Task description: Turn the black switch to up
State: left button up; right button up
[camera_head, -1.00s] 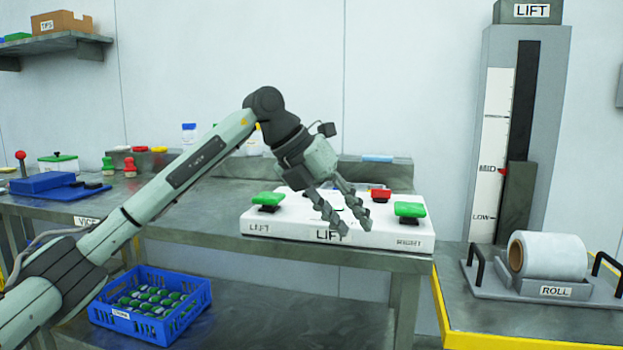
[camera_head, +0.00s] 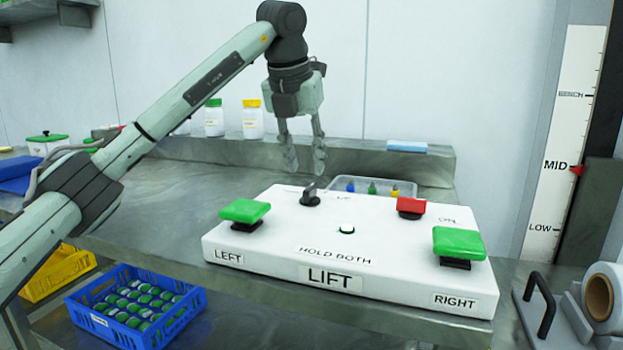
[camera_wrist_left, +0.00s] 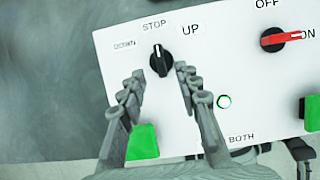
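The black switch (camera_head: 310,196) is a small knob near the back left of the white LIFT box (camera_head: 385,280). In the left wrist view the black switch (camera_wrist_left: 161,61) has its white line pointing to STOP, between DOWN on the left and UP on the right. My left gripper (camera_head: 305,162) points down above the switch, fingers apart. In the left wrist view the left gripper (camera_wrist_left: 160,82) has a fingertip on each side of the knob, with space between; I see no contact.
The box has green LEFT (camera_head: 244,211) and RIGHT (camera_head: 459,242) buttons, a red switch (camera_wrist_left: 282,39) at ON and a lit green lamp (camera_wrist_left: 224,101). A bin of small coloured items (camera_head: 372,188) stands behind. The lift's red pointer (camera_head: 576,170) is at MID.

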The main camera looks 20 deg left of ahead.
aim_at(310, 187)
pick_arm(q)
jog(key=shift+x, duration=2.75)
grip_shut()
